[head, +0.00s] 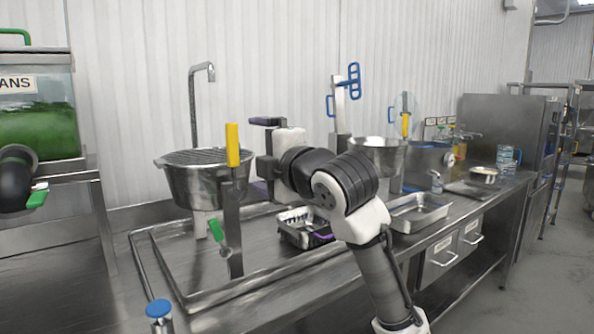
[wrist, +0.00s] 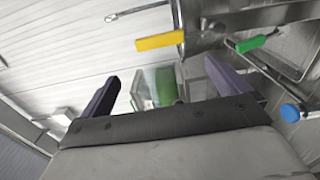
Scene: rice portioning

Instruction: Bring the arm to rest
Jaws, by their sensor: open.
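My gripper (head: 262,156) is raised above the counter in the head view, just right of the yellow handle (head: 232,145) and the left steel pot (head: 195,185). My white and black arm bends up from the lower right to it. In the wrist view, the two dark fingers of my gripper (wrist: 160,72) stand wide apart with nothing between them. The yellow handle (wrist: 160,41) and a green handle (wrist: 251,43) show beyond the fingers, apart from them.
A clear bin (head: 38,120) with green contents is at left. A blue knob (head: 158,308) is at the front.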

